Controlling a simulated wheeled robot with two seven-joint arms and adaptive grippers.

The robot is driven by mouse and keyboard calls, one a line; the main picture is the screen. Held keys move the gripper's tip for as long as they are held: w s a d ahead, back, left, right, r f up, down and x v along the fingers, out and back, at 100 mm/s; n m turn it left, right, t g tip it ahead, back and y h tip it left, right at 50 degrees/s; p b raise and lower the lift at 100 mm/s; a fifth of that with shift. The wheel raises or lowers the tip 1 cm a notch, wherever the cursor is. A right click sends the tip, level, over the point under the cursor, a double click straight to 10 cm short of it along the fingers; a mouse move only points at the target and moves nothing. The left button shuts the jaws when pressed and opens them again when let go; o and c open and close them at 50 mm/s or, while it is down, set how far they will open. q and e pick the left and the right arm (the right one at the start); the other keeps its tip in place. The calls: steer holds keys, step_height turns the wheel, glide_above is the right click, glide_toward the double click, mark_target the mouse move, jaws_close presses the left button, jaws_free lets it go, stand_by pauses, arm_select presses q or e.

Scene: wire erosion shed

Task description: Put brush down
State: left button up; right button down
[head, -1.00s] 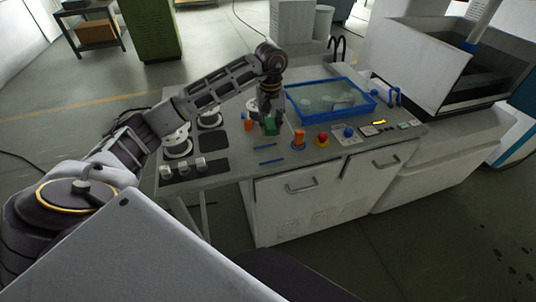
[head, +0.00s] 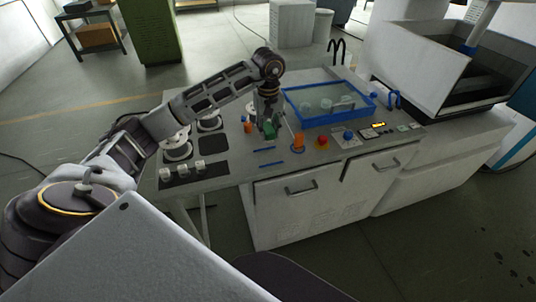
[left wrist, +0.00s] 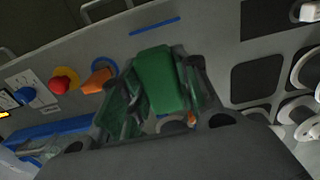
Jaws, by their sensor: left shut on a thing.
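The brush (left wrist: 163,80) shows as a green block between the fingers of my left gripper in the left wrist view. In the head view the brush (head: 269,131) is a small green patch below the wrist, low over the grey bench top (head: 232,172). My left gripper (head: 267,124) is shut on it and points down, near the bench's front half. The fingers hide part of the brush, and its bristles cannot be made out. I cannot tell whether it touches the bench. My right gripper is not in view.
A blue-rimmed tray (head: 297,121) lies behind and right of the gripper. An orange-handled item in a blue ring (head: 298,143) and a red button (head: 322,142) stand to the right. Blue strips (head: 270,162) lie in front. White round parts (head: 178,152) stand left.

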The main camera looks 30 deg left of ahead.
arm_select(q)
steer(key=shift+f+p, duration=0.5)
steer(key=shift+f, duration=2.5)
steer(key=shift+f+p, duration=0.35)
steer(key=shift+f, duration=1.5)
steer(key=shift+f, duration=0.15)
steer(key=o, duration=0.9)
steer(key=shift+r, duration=0.2)
